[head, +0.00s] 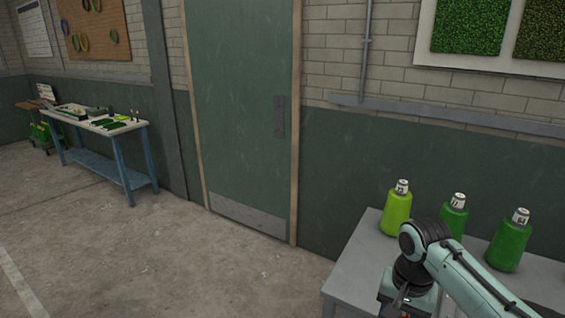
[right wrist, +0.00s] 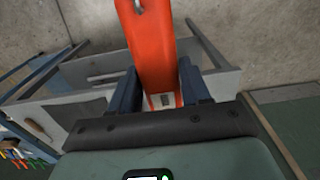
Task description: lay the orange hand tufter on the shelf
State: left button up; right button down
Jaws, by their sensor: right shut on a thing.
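An orange hand tufter (right wrist: 152,45) is held in my right gripper (right wrist: 160,98), between its two dark fingers, in the right wrist view. The tufter reaches up out of the top of that view, so its far end is cut off. Behind it is a grey piece of furniture (right wrist: 65,110) with legs and a flat surface; I cannot tell if this is the shelf. In the head view my right arm comes in at the lower right, and the tufter cannot be made out there. My left gripper is in neither view.
A blue-legged bench (head: 137,128) with a lower shelf (head: 100,170) stands far left. A green door (head: 240,110) is between them. The concrete floor (head: 170,250) is clear.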

jog(key=shift+s+a, duration=0.15)
jog(key=shift+s, duration=0.1)
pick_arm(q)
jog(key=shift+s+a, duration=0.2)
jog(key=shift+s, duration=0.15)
pick_arm(e)
jog(key=w+a+f+n, duration=0.1)
jog(key=a+f+n, duration=0.1)
jog(key=f, duration=1.1)
jog(key=w+a+f+n, duration=0.1)
jog(key=a+f+n, duration=0.2)
jog(key=f, duration=1)
jog(key=shift+w+a+f+n, duration=0.25)
jog(key=shift+w+f+n, duration=0.1)
jog(key=shift+n, duration=0.35)
jog(key=shift+d, duration=0.1)
